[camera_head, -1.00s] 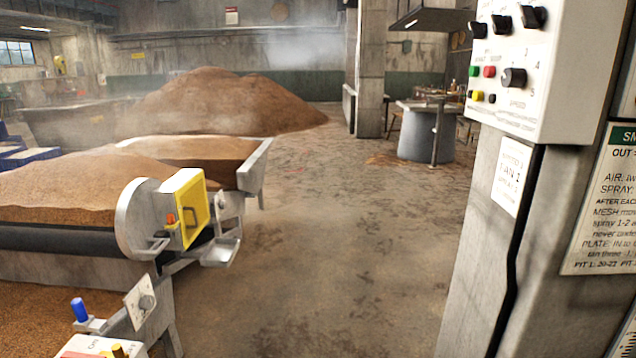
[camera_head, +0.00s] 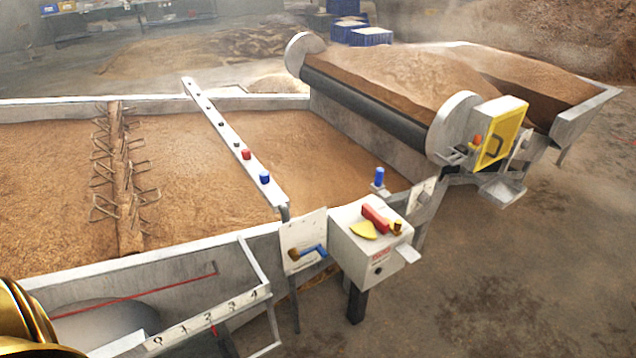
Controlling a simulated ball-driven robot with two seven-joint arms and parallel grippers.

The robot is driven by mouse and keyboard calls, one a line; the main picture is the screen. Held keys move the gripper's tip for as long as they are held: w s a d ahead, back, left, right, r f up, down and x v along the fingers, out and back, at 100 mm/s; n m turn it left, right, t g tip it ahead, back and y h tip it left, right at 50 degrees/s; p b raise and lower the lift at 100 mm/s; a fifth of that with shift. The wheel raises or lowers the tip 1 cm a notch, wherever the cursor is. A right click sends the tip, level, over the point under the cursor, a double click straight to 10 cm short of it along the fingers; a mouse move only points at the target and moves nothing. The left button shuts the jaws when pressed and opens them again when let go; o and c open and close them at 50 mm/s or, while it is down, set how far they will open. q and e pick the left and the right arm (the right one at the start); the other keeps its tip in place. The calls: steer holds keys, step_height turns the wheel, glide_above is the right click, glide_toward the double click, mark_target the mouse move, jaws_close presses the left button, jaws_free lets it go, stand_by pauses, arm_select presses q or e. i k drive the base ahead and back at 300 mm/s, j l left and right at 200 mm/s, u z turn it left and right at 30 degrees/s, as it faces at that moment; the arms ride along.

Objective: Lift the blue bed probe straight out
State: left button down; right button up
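A narrow metal bar (camera_head: 218,125) crosses the grain bed. A blue-capped peg (camera_head: 264,177), which looks like the blue bed probe, stands upright near the bar's front end. A red-capped peg (camera_head: 246,154) stands just behind it, with several small dark holes or studs further along. What lies below the bar is hidden. Another blue upright peg (camera_head: 379,177) stands on a small bracket at the bed's right front corner. Neither gripper shows. A gold rounded part at the lower left edge seems to be my own arm.
A control box (camera_head: 372,243) with red and yellow levers is at the front wall. A plate with a blue handle (camera_head: 313,250) is beside it. A spiked shaft (camera_head: 125,180) crosses the bed on the left. The floor at right (camera_head: 480,290) is clear.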

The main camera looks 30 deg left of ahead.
mark_target(379, 180)
steer(key=u, duration=0.55)
steer(key=i+l+u, duration=0.35)
steer(key=i, duration=0.15)
steer(key=j, duration=0.1)
